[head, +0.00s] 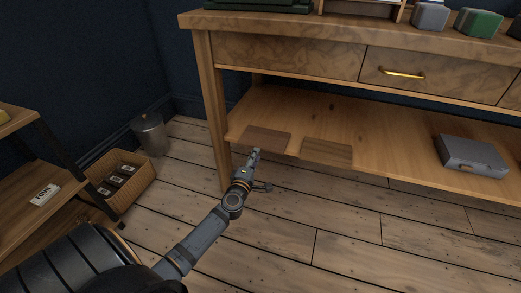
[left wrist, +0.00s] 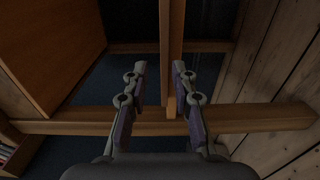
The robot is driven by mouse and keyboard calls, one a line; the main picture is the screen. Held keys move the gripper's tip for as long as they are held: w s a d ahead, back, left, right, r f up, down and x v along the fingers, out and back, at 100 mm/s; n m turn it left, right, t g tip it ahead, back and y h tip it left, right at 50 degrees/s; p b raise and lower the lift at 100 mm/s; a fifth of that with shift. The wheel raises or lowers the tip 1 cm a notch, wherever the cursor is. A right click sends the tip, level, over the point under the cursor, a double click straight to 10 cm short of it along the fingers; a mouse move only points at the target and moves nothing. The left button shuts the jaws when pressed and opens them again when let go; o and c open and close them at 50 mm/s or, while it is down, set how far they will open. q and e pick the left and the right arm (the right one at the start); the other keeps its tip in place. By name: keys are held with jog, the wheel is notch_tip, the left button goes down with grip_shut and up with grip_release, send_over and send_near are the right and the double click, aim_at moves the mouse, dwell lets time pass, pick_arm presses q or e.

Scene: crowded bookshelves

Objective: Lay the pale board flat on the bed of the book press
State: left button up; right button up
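Two thin boards lie flat on the workbench's lower shelf in the head view: a reddish-brown one (head: 266,138) and a grey-brown one (head: 327,152). Neither looks clearly pale, so I cannot tell which is the pale board. No book press is clearly recognisable; a dark green object (head: 258,5) is cut off by the top edge. My left gripper (head: 256,154) is near the shelf's front edge, by the reddish-brown board. In the left wrist view my left gripper's fingers (left wrist: 159,66) are apart with nothing held between them. My right gripper is not in view.
The workbench (head: 212,100) has a thick front leg and drawers. A grey case (head: 472,154) lies on its shelf at the right. A wicker basket (head: 122,178), a metal canister (head: 150,134) and a low shelf unit (head: 40,190) stand at the left. Floor is clear in front.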

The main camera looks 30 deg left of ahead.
aim_at(265, 139)
pick_arm(q)
jog(key=x, duration=0.4)
jog(key=shift+w, duration=0.1)
grip_shut()
dwell(0.6)
